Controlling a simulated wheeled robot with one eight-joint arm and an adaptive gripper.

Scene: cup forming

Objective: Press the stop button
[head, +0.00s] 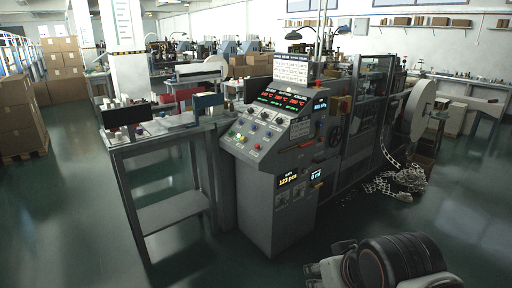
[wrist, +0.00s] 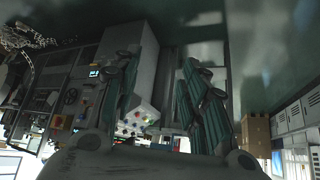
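The grey machine console (head: 275,205) stands in the middle of the head view, with a sloped control panel (head: 257,138) below red-digit displays. Several small coloured buttons and knobs sit on the panel; they are too small to tell for sure which one is the stop button. In the wrist view the picture is upside down, and the panel (wrist: 139,119) shows beyond the fingers with red, green, yellow and blue buttons. My gripper (wrist: 160,65) is open and empty, its two ribbed fingers spread apart, away from the panel.
A grey table (head: 170,210) with dark panels and small items on it stands left of the console. The forming machine and a large white roll (head: 416,108) are to the right, with white scrap (head: 395,184) on the floor.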

